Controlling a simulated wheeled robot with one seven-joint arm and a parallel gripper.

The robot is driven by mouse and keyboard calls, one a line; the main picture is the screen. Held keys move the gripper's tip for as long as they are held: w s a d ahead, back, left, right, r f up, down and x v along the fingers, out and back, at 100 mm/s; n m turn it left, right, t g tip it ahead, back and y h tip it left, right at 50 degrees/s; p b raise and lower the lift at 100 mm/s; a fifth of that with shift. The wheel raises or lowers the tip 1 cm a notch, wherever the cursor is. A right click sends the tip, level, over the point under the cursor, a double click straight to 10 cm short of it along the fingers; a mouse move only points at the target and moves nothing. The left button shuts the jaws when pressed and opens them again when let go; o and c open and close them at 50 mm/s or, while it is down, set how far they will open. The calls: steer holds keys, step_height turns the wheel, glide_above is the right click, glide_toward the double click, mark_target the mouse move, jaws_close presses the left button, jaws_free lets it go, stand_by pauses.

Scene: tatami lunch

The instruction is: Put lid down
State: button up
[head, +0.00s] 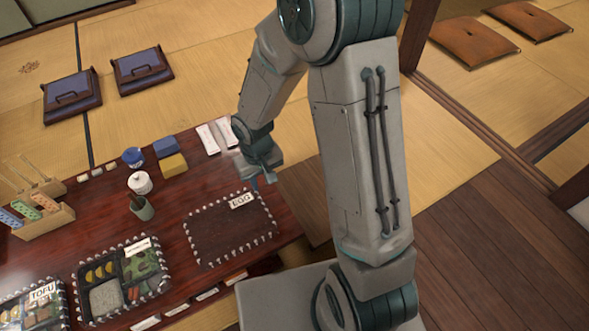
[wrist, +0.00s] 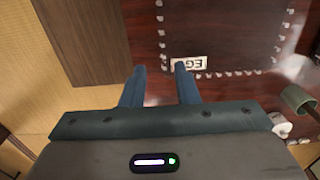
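My gripper (head: 261,182) is over the right end of the dark red table. In the wrist view my two blue fingers (wrist: 158,70) stand apart with nothing seen between them, so it is open. Close by is a dark, flat rectangle (head: 222,238) edged with small white pieces and bearing an EGG label (head: 242,200). The label also shows in the wrist view (wrist: 189,63), just beyond my fingertips. I cannot tell whether this rectangle is a lid or a bare mat. No separate lid can be made out.
Filled lunch boxes stand to the left: one with green food (head: 147,268) and one labelled TOFU (head: 20,318). A green cup (head: 143,209), white jar (head: 140,182), blue block (head: 166,147) and yellow block (head: 173,165) stand behind. White packets (head: 215,138) lie near the far edge.

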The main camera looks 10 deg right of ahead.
steer(key=s+d+r+m, duration=0.1)
steer(key=s+d+r, duration=0.2)
steer(key=r, duration=0.3)
steer(key=s+d+r+m, duration=0.1)
steer(key=s+d+r, duration=0.3)
steer(key=s+r, duration=0.1)
steer(key=s+d+r+m+t, duration=0.1)
steer(key=s+d+r, duration=0.3)
steer(key=r, duration=0.3)
steer(key=shift+r, duration=0.25)
steer(key=shift+d+r, duration=0.1)
steer(key=shift+d, duration=0.05)
